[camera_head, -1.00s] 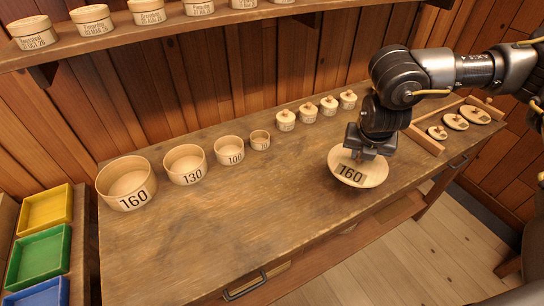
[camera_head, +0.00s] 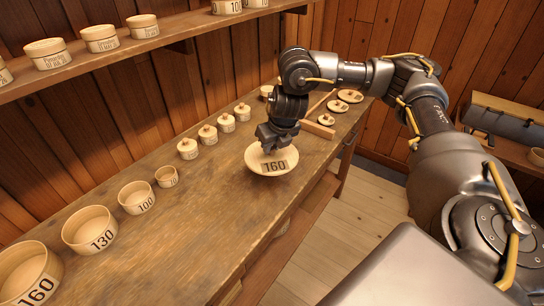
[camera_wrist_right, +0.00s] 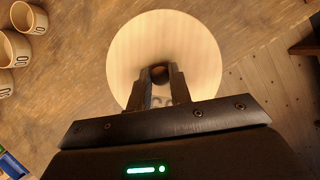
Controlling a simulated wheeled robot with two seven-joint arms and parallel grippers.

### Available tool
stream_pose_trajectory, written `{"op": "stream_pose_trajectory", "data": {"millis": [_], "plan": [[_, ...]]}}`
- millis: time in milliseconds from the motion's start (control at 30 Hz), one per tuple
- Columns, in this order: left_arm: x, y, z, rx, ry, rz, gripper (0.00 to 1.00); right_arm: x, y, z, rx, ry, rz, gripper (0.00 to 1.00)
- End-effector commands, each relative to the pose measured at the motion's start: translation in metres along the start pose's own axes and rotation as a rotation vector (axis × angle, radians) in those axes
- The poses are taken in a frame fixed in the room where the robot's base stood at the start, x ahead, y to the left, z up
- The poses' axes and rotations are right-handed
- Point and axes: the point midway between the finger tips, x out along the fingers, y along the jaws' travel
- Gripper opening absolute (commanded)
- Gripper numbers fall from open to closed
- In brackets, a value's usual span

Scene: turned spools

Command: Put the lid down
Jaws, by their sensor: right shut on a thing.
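The lid marked 160 (camera_head: 272,165) is a pale round wooden disc, held by my right gripper (camera_head: 272,146) over the front part of the workbench. In the right wrist view the lid (camera_wrist_right: 190,32) spreads beyond the fingers, and the gripper (camera_wrist_right: 162,82) is shut on its dark round knob. I cannot tell whether the lid touches the bench top. The open wooden box marked 160 (camera_head: 28,275) stands at the lower left, partly cut off by the frame. My left gripper is not in view.
Open boxes marked 130 (camera_head: 90,230) and 100 (camera_head: 136,197) and a smaller one (camera_head: 166,176) stand in a row. Several small lidded boxes (camera_head: 207,135) line the back. Smaller lids (camera_head: 333,107) lie at the far end beside a wooden rack (camera_head: 317,129). The bench (camera_head: 185,245) is bare in front.

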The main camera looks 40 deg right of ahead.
Motion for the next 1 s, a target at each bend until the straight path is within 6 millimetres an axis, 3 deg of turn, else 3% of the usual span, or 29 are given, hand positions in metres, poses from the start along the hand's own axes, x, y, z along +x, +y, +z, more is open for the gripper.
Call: {"op": "stream_pose_trajectory", "data": {"millis": [33,200,400,733,1000], "plan": [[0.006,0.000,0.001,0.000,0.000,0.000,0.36,0.015,-0.012,0.003,0.012,0.006,-0.002,0.00],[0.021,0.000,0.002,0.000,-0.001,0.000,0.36,0.050,-0.042,0.019,0.009,0.007,-0.001,0.00],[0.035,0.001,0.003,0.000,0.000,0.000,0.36,0.084,-0.061,0.025,0.005,0.004,-0.001,0.00],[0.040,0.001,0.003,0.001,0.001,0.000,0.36,0.096,-0.069,0.030,0.001,0.000,-0.001,0.00],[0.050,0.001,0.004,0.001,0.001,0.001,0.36,0.127,-0.071,0.019,0.001,0.003,0.001,0.00]]}}
